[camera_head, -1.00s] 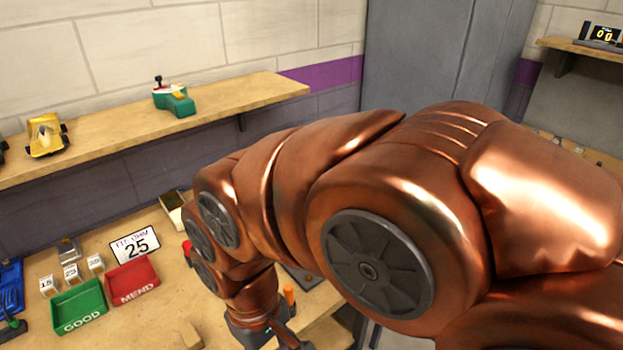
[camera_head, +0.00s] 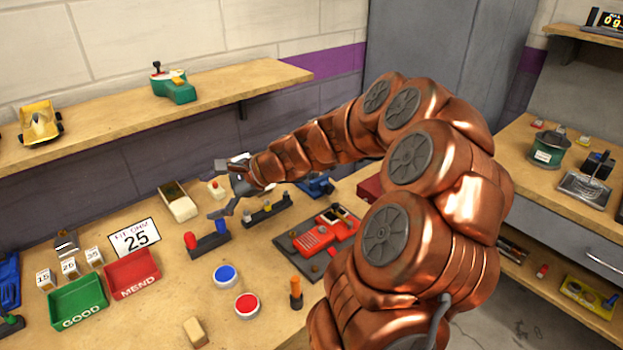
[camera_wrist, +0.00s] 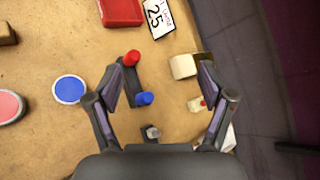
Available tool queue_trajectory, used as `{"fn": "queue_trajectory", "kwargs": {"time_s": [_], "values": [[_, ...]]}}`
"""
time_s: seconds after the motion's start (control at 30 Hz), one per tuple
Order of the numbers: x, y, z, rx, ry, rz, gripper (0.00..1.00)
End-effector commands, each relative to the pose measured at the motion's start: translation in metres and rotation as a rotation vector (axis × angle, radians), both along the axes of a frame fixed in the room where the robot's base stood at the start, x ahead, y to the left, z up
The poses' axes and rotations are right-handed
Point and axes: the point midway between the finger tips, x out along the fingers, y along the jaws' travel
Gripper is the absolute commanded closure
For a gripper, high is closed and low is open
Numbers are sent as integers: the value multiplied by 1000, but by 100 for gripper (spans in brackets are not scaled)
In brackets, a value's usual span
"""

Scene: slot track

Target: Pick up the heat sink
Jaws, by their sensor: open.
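I cannot tell for sure which thing is the heat sink. A small grey metallic piece (camera_head: 67,243) stands at the left of the bench, behind the numbered boxes. A small grey block (camera_wrist: 151,132) shows between my fingers' bases in the wrist view; its form is too small to tell. My gripper (camera_head: 221,190) is open and empty above the back of the bench. In the wrist view my gripper (camera_wrist: 162,85) has its fingers spread wide, with a black holder with red and blue knobs (camera_wrist: 136,78) below the left finger.
A cream bin (camera_head: 178,203) and a small cream piece with a red top (camera_head: 216,188) stand close below my gripper. Blue (camera_head: 225,275) and red (camera_head: 247,305) round buttons, a red tray (camera_head: 132,272) and a green tray (camera_head: 78,301) lie nearer. The shelf (camera_head: 215,100) runs behind.

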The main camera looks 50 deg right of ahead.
Motion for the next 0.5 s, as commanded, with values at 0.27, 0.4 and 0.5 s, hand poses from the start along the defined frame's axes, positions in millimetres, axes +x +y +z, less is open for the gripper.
{"fn": "queue_trajectory", "kwargs": {"time_s": [0.27,0.4,0.5], "values": [[12,-210,-48,395,40,-651,19],[-14,-294,-78,552,50,-901,19],[-33,-332,-95,626,54,-1021,19]]}}
